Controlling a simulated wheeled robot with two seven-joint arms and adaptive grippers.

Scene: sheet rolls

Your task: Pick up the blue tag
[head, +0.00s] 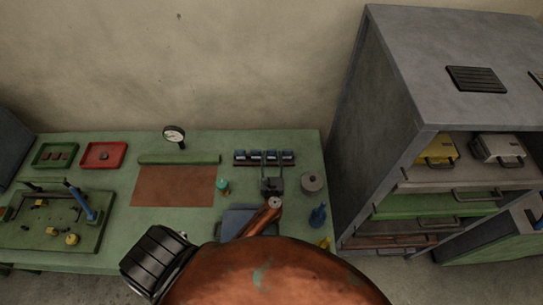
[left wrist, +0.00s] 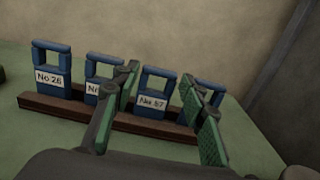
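Several blue tags with looped tops and white number labels stand in a row in a dark brown rack (left wrist: 60,108). The rack also shows at the back of the green bench in the head view (head: 239,163). In the left wrist view, a tag marked No.26 (left wrist: 50,64) stands at the left end. The tag marked No.57 (left wrist: 152,98) shows between the fingers of my left gripper (left wrist: 163,72). The fingers are apart, with nothing held. They partly cover the tags on either side. In the head view my left gripper (head: 271,168) is at the rack's front. My right gripper is not visible.
A grey roll (head: 312,181) and a blue bottle-like item (head: 318,215) stand right of the gripper. A teal-topped item (head: 222,186) and a brown mat (head: 172,187) lie left. A grey cabinet (head: 395,110) borders the bench on the right.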

